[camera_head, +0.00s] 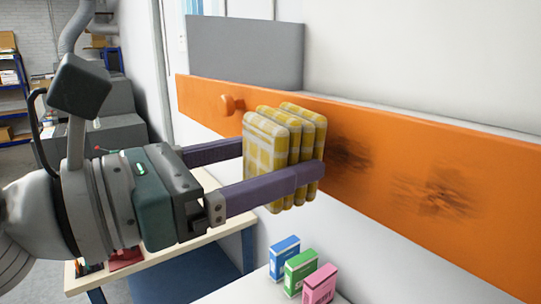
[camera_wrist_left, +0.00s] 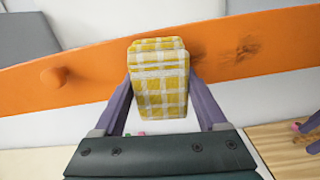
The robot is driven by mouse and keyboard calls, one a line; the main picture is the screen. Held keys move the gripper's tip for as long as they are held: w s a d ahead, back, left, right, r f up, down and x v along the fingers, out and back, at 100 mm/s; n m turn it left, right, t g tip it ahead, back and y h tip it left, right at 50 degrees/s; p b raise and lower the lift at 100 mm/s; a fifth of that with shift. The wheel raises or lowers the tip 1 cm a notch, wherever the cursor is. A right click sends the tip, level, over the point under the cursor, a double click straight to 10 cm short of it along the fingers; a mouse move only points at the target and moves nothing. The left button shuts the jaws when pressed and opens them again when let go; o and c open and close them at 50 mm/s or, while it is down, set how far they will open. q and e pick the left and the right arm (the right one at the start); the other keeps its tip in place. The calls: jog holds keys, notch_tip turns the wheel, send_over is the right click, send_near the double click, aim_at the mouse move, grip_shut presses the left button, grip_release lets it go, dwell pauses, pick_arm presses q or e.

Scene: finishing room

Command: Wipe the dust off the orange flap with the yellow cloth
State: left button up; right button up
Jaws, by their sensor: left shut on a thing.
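The orange flap (camera_head: 392,165) runs across the head view as a long upright board with a round knob (camera_head: 231,104) near its left end. Two dark dust smudges show on it, one (camera_head: 349,154) just right of the cloth and one (camera_head: 438,193) farther right. The flap also crosses the left wrist view (camera_wrist_left: 90,84). My left gripper (camera_head: 283,166) is shut on the folded yellow checked cloth (camera_head: 266,150), held in front of the flap between knob and smudges. I cannot tell whether the cloth touches the flap. The cloth shows in the left wrist view (camera_wrist_left: 160,88).
Blue (camera_head: 284,257), green (camera_head: 299,271) and pink (camera_head: 319,285) boxes stand on a white surface below the flap. A wooden-topped table (camera_head: 216,232) is at the lower left. A grey panel (camera_head: 245,50) rises behind the flap.

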pick_arm(q)
jog(key=shift+x, duration=1.05)
